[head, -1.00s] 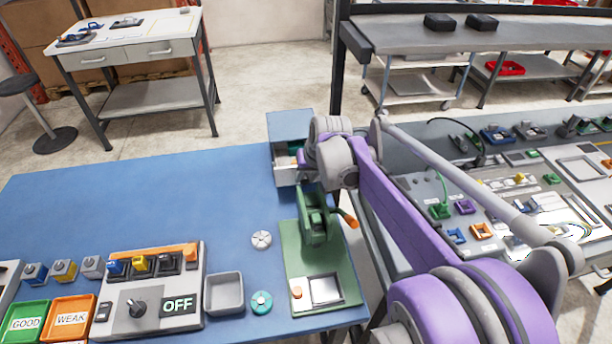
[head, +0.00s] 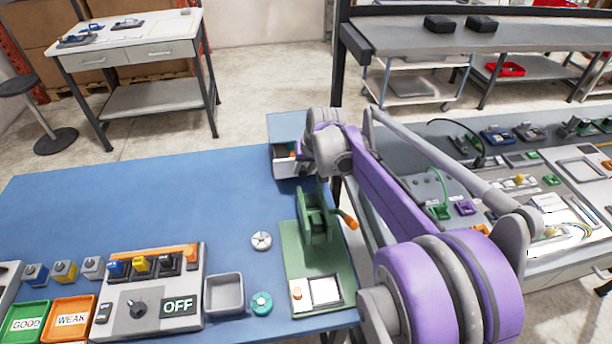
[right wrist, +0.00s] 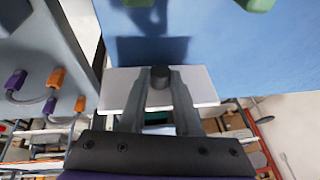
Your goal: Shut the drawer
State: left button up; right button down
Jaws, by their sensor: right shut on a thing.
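The drawer (head: 285,169) belongs to a small box unit with a blue-grey top (head: 287,126) at the far right corner of the blue table. It stands partly out, with a few small things inside. In the right wrist view its pale front (right wrist: 118,88) carries a dark round knob (right wrist: 160,76). My right gripper (right wrist: 161,88) is shut on this knob, one finger on each side. In the head view my right wrist hides the fingers and part of the drawer. My left gripper is in neither view.
A green press (head: 317,225) stands just in front of the drawer. A fan-like disc (head: 261,240), a grey tray (head: 224,293) and a switch box (head: 150,306) marked OFF lie nearer. The blue table (head: 150,200) is clear left of the drawer.

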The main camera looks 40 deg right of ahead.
jog(key=w+d, duration=0.1)
jog(key=w, duration=0.1)
jog(key=w+d, duration=0.1)
jog(key=w, duration=0.1)
jog(key=w+d, duration=0.1)
jog(key=w, duration=0.1)
jog(key=shift+d+p, duration=0.2)
jog(key=shift+p, duration=0.1)
jog(key=shift+r, duration=0.1)
jog(key=c, duration=0.6)
grip_release()
jog(key=v, duration=1)
jog(key=shift+s+r, duration=0.2)
jog(key=shift+r, duration=0.15)
